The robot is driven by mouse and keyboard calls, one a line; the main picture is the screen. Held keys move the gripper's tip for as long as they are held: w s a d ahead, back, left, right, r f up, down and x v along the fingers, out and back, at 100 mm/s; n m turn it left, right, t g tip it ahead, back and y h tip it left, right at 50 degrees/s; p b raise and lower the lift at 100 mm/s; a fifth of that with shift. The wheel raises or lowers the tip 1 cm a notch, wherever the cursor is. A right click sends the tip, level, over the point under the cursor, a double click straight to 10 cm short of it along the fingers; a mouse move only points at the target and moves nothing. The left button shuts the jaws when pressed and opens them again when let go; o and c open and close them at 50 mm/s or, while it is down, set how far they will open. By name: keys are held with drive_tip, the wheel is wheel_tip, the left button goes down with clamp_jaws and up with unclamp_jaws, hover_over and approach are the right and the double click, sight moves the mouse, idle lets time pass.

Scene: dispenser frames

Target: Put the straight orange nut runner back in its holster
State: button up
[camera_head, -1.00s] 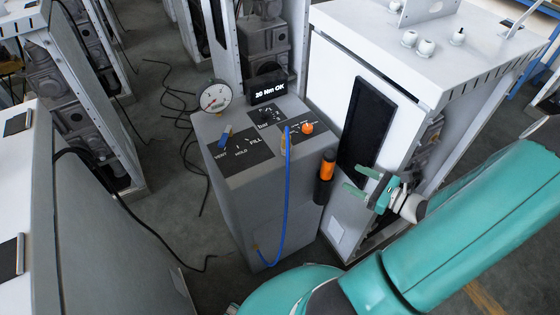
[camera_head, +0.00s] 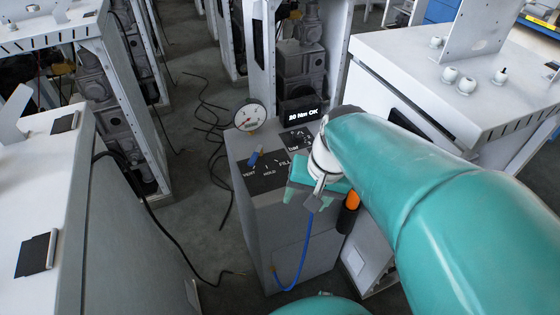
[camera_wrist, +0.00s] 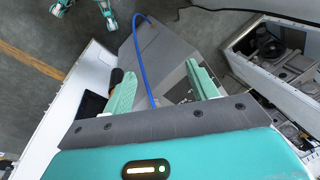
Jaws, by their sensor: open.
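The orange nut runner (camera_head: 352,200) stands upright at the right side of the grey console, apparently in a black holster (camera_head: 345,221). My arm hides part of this. In the wrist view a dark rounded end (camera_wrist: 116,76) shows just beyond the left finger. My gripper (camera_head: 308,186) is over the front right of the console top, left of the orange tool. In the wrist view my gripper (camera_wrist: 156,68) is open, with nothing held between its fingers. A blue hose (camera_head: 295,270) hangs down the console front and passes between the fingers in the wrist view.
The grey console (camera_head: 258,218) carries a gauge (camera_head: 250,117), a display reading 20 Nm OK (camera_head: 303,115) and a blue-handled valve (camera_head: 254,157). A white cabinet (camera_head: 410,50) stands close on the right. Black cables (camera_head: 180,238) lie on the floor at left.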

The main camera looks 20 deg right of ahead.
drive_tip(key=s+a+r+n+t+h, duration=0.2)
drive_tip(key=a+r+n+t, duration=0.1)
drive_tip(key=r, duration=0.4)
drive_tip(key=a+n, duration=0.1)
drive_tip(key=n, duration=0.1)
drive_tip(key=shift+r+n+t, duration=0.2)
drive_tip(key=shift+n+t, duration=0.1)
idle(0.5)
